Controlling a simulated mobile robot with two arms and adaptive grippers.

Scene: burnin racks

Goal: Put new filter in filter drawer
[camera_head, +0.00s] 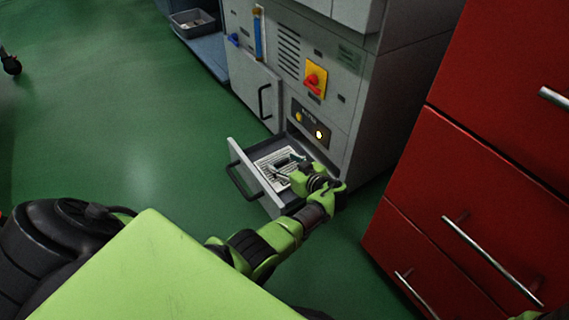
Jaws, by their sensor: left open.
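The filter drawer (233,150) stands pulled out low on the grey cabinet, with a dark handle on its front. A white, pleated-looking filter (265,178) lies in the drawer, partly hidden by my left gripper. My left arm reaches in over the drawer's right side. My left gripper (283,168) is open just over or at the filter; I cannot tell whether its fingers touch it.
The grey cabinet (400,95) has a red-and-yellow switch (315,79) and a lit button above the drawer. A red drawer cabinet (480,150) with metal handles stands close on the right. A grey bin (193,22) sits at the back. Green floor (110,110) is clear at left.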

